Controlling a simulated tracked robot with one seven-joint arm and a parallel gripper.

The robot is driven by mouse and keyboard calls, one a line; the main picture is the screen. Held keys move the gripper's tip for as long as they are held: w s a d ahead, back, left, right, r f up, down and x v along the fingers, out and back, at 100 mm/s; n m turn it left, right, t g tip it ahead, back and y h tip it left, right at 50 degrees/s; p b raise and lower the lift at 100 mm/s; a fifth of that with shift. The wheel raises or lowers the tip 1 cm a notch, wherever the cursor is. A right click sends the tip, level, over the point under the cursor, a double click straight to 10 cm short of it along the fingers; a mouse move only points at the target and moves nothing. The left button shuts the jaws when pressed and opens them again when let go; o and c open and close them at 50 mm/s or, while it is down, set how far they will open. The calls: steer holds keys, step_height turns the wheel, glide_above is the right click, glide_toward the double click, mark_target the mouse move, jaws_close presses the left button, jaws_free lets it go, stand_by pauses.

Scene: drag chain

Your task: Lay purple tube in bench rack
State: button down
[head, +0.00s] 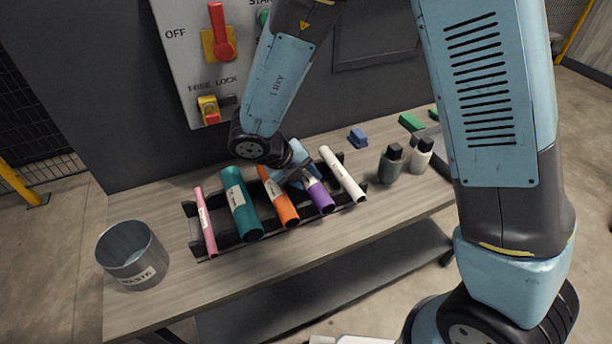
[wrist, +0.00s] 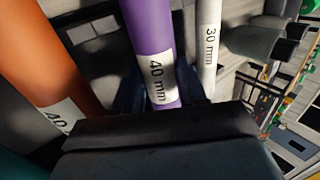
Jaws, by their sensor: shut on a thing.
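The purple tube (head: 320,196) lies in the black bench rack (head: 226,241), between the orange and white tubes. In the wrist view the purple tube (wrist: 153,38) carries a white "40 mm" label and runs between the fingers of my gripper (wrist: 155,92). My gripper (head: 298,174) is shut on the purple tube near its upper part. The gripper body hides the tube's near end in the wrist view. Whether the tube rests fully in its slot cannot be told.
The orange tube (head: 279,199) lies close on the left, the white tube (head: 343,174) on the right. Teal (head: 241,205) and pink (head: 205,222) tubes lie further left. A waste bin (head: 133,256) stands at the bench's left end. Two bottles (head: 391,164) stand right of the rack.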

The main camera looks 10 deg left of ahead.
steer(key=c, duration=0.5)
jaws_free()
steer(key=shift+c, duration=0.2)
steer(key=v, duration=1.3)
steer(key=shift+r, duration=0.35)
steer(key=shift+s+a, duration=0.15)
steer(key=shift+s, duration=0.05)
